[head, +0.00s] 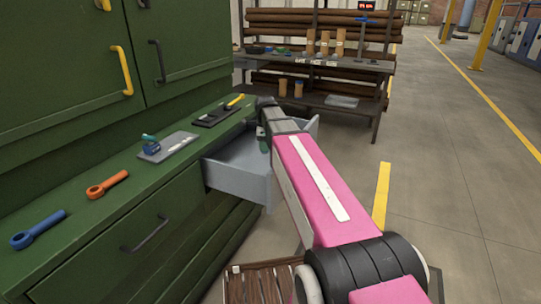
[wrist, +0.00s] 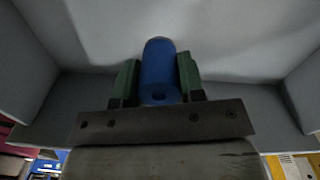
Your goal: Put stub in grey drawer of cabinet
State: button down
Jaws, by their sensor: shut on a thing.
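The stub (wrist: 159,72) is a blue cylinder with a small hole in its near end. My gripper (wrist: 158,80) is shut on it, with a green finger on either side. The grey drawer (head: 237,183) of the green cabinet (head: 150,225) is pulled open. In the head view my gripper (head: 262,142) is at the drawer, partly hidden by my pink arm, and the stub cannot be made out there. In the wrist view the drawer's grey walls (wrist: 22,75) surround the stub on both sides. I cannot tell whether the stub touches the drawer floor.
On the green counter lie a blue ring tool (head: 38,229), an orange ring tool (head: 107,184), a grey plate (head: 170,147) with a blue-green item, and a black tray (head: 217,116) with a yellow-handled tool. A shelf rack (head: 320,100) stands behind. Floor at right is clear.

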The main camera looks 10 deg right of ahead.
jog(key=w+d+f, duration=0.2)
jog(key=d, duration=0.1)
jog(key=shift+w+d+f, duration=0.15)
jog(key=shift+w+f, duration=0.1)
jog(key=shift+w, duration=0.1)
jog(key=shift+f, duration=2)
jog(key=shift+f, duration=0.2)
jog(key=c, duration=0.7)
grip_release()
jog(key=shift+r, duration=0.15)
notch_tip(320, 180, up, 12)
jog(key=shift+r, duration=0.1)
